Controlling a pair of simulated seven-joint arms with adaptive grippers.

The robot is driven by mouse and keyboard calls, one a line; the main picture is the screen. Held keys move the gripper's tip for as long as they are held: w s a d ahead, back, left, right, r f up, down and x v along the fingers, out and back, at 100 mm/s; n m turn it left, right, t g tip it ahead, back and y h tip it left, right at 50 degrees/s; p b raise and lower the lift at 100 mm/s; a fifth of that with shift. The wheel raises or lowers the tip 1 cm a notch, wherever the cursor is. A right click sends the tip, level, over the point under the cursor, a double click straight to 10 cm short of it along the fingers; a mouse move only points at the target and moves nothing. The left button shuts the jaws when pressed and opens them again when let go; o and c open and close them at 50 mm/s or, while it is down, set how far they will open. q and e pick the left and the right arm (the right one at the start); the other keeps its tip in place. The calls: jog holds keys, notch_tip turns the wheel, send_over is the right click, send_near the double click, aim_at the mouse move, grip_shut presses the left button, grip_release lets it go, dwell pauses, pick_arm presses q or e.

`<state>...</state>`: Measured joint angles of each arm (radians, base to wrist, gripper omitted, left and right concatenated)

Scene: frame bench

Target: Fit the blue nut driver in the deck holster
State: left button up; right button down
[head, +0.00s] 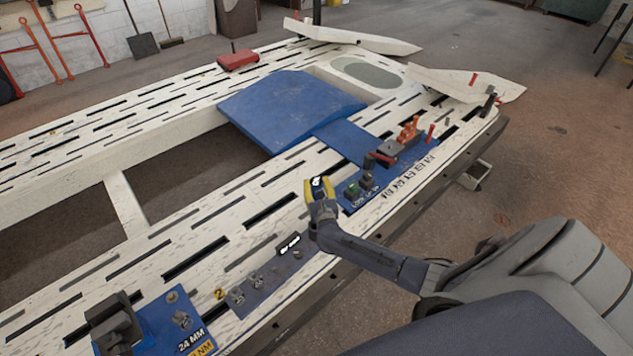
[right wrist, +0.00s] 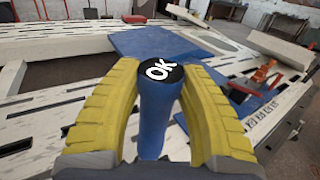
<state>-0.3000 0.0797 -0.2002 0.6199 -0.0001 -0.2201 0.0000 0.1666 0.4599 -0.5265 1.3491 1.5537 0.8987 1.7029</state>
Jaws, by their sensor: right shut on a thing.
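The blue nut driver (right wrist: 158,105) stands upright in the right wrist view, with a black cap marked OK on top. My right gripper (head: 319,190) is shut on it, one yellow finger on each side of the handle. The driver's black cap (head: 317,182) also shows between the fingers in the head view. Its lower end is hidden by the gripper. The gripper is above the near rail of the slotted white deck (head: 210,247), beside a blue panel. I cannot tell which fitting is the deck holster. My left gripper is not in view.
The blue panel (head: 346,205) carries small fittings and an orange clamp (head: 408,131). A grey plate (head: 262,296) with studs lies nearer. A blue 24 MM panel (head: 155,317) is at bottom left. A blue sheet (head: 288,108) and a red block (head: 238,61) lie farther back.

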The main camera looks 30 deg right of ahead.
jog(key=shift+w+f, duration=0.1)
jog(key=shift+f, duration=5.8)
dwell(1.5)
jog(key=c, duration=0.7)
grip_release()
